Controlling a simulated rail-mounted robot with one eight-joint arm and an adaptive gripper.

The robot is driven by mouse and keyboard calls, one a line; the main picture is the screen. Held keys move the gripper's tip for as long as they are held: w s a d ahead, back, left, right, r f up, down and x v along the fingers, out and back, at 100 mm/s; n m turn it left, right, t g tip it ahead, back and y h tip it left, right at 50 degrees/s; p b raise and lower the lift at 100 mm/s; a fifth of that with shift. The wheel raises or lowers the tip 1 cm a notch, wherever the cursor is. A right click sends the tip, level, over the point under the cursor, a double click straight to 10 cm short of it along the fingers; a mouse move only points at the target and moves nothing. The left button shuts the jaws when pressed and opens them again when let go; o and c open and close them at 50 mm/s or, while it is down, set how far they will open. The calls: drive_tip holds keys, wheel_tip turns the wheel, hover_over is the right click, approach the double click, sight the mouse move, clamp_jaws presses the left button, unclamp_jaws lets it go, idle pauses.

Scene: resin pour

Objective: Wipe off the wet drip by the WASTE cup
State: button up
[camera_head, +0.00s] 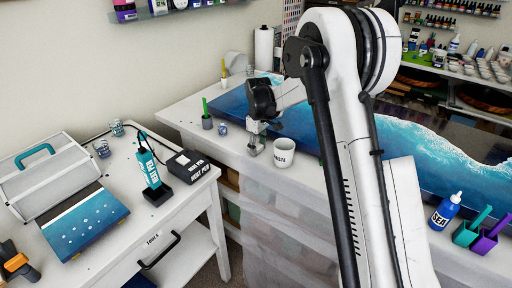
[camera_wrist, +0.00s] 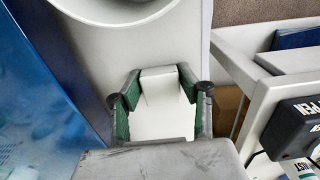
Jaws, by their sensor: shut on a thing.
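The white WASTE cup (camera_head: 284,157) stands upright on the white bench, just right of my gripper (camera_head: 256,142). In the wrist view the curved rim of the cup (camera_wrist: 120,18) shows at the top. My gripper (camera_wrist: 160,88) is low over or at the bench, its green-padded fingers shut on a small white block (camera_wrist: 159,73). I cannot tell whether the block touches the bench. I cannot make out the wet drip in either view; the block or the gripper may hide it.
The blue resin panel (camera_head: 430,150) lies along the bench; it is also at left in the wrist view (camera_wrist: 35,95). A grey pot (camera_head: 207,123) and a small glass (camera_head: 223,128) stand left of my gripper. A lower side table (camera_head: 195,205) holds the HEAT PEN box (camera_head: 188,167).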

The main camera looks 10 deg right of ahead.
sight(258, 146)
drive_tip(key=shift+r+p, duration=1.25)
drive_tip(key=shift+r, duration=2.15)
